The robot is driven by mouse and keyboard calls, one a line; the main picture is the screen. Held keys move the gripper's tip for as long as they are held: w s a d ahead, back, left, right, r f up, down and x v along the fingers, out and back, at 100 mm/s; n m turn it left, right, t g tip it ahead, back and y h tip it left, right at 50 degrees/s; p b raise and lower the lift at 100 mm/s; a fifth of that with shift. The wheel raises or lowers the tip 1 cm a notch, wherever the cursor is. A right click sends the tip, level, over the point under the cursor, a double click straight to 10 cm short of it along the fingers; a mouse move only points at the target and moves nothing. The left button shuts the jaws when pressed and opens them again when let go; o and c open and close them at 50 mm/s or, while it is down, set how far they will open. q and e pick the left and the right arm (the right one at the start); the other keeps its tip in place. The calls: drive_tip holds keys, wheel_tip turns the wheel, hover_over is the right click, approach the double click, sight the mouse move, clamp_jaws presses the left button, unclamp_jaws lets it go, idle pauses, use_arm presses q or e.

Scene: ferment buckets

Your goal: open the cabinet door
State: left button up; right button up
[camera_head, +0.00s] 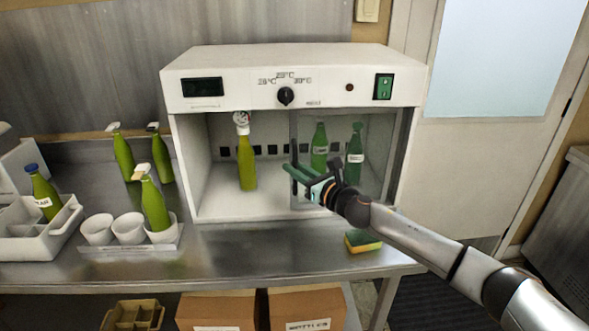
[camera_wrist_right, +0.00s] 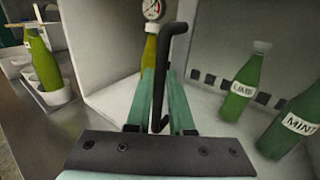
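The white cabinet (camera_head: 325,84) stands on the steel counter. Its clear door (camera_head: 300,135) covers the right part of the front, while the left part shows open. The door's black bent handle (camera_wrist_right: 182,40) is close up in the wrist view, its bar running down between my right gripper's (camera_wrist_right: 160,85) green fingers. The fingers sit close on both sides of the bar and look shut on it. My left gripper is not in view.
A green bottle with a gauge (camera_head: 246,165) stands inside at the left; two labelled bottles (camera_head: 319,147) stand behind the door. A sponge (camera_head: 362,241) lies on the counter before the cabinet. White cups (camera_head: 97,229), a caddy (camera_head: 60,225) and several bottles stand left.

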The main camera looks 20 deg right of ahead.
drive_tip(key=shift+o, duration=0.4)
drive_tip(key=shift+s+d+f, duration=0.1)
drive_tip(key=shift+s, duration=0.15)
drive_tip(key=b+v, duration=0.3)
drive_tip(key=v, duration=0.9)
